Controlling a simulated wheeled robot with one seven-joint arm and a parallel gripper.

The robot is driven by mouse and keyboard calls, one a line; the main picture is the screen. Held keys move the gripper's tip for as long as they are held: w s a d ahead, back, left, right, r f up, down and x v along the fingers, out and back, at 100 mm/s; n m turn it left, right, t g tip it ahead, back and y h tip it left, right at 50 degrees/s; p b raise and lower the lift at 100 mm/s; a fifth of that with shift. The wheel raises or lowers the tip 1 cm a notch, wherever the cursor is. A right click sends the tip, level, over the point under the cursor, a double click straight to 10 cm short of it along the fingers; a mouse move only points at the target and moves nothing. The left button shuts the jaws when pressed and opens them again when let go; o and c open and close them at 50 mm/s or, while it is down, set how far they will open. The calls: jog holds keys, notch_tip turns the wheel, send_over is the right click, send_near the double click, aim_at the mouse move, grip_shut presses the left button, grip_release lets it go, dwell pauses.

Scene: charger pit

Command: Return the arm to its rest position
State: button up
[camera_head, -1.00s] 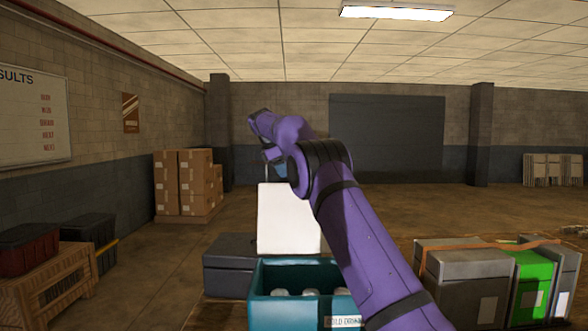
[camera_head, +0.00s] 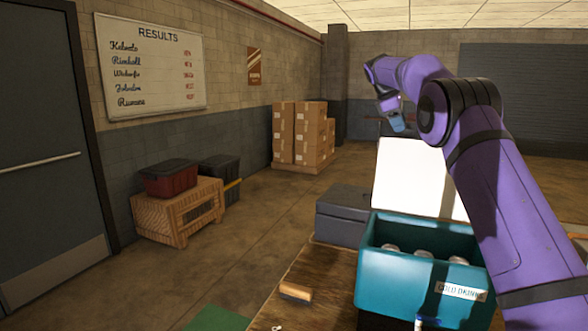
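My purple arm reaches up from the lower right of the head view and bends to the left at a black joint. My gripper (camera_head: 397,121) hangs at its far end, small and grey-blue, in front of the back of the room and just above the top of a white panel (camera_head: 408,170). Its fingers are too small to make out, and I cannot tell whether it is open or holds anything. Part of the panel and the right side of the teal cooler (camera_head: 376,290) are hidden behind my arm.
The cooler, labelled for cold drinks, holds several cans and stands on a wooden surface (camera_head: 328,266). A dark case (camera_head: 343,228) is behind it; a small brush (camera_head: 295,292) lies to its left. A crate (camera_head: 160,216) with bins and stacked cartons (camera_head: 297,133) stand farther back. The floor between is clear.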

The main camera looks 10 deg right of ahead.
jog(key=s+a+r+m+t+y, duration=0.1)
jog(key=s+a+r+m, duration=0.15)
jog(key=s, duration=0.65)
jog(key=s+a+r+m+t+y, duration=0.1)
jog(key=s+a+r, duration=0.2)
jog(key=s, duration=0.6)
jog(key=s+a+r+m+t+y, duration=0.1)
jog(key=s+a+r+m, duration=0.15)
jog(key=s, duration=0.65)
jog(key=s+a+f+m, duration=0.1)
jog(key=s+a+f, duration=0.1)
jog(key=s+f, duration=0.3)
jog(key=s+a+f+m+t+y, duration=0.1)
jog(key=s+f, duration=0.4)
jog(key=s, duration=0.9)
jog(key=s+a+f+m+y, duration=0.1)
jog(key=s+a+f+m, duration=0.2)
jog(key=s, duration=0.7)
notch_tip(320, 180, down, 2)
jog(key=shift+a+f+t, duration=0.15)
jog(key=shift+a+t, duration=0.15)
jog(key=shift+t, duration=0.1)
jog(key=shift+s, duration=0.25)
